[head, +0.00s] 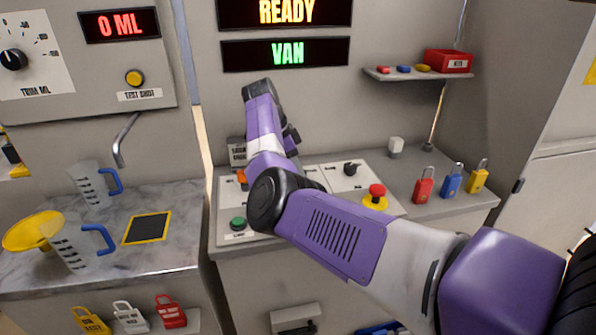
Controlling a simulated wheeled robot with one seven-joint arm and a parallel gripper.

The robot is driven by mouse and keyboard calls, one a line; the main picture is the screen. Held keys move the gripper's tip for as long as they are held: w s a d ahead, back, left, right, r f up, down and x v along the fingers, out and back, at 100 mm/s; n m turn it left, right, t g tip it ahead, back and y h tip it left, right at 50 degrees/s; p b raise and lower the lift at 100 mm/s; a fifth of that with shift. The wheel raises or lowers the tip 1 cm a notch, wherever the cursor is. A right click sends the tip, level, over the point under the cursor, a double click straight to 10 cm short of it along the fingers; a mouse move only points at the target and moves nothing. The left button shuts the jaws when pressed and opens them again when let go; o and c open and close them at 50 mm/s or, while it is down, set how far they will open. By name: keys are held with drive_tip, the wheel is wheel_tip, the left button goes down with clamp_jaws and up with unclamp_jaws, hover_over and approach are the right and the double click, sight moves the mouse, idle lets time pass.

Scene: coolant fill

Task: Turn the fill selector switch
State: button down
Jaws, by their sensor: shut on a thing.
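The control panel (394,207) lies on the grey desk in the middle of the head view. A black turn knob (350,169) sits on its white plate, clear of my arm. I cannot read its label, so I cannot tell whether it is the fill selector switch. My purple and white arm reaches in from the lower right, bends over the panel's left part and covers some controls there. My gripper's fingers are hidden behind the arm, and what they touch does not show. The display (287,53) above reads VAN in green.
A red emergency button (376,192) and green button (238,223) flank my arm. Several coloured padlocks (424,186) stand at the desk's right. A shelf (417,75) holds a red box. Clear jugs (92,185) and a yellow funnel (33,231) are on the left counter.

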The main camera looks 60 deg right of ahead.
idle(0.4)
drive_tip(key=c, duration=0.9)
unclamp_jaws()
drive_tip(key=shift+b+v, duration=0.3)
drive_tip(key=shift+v, duration=3.6)
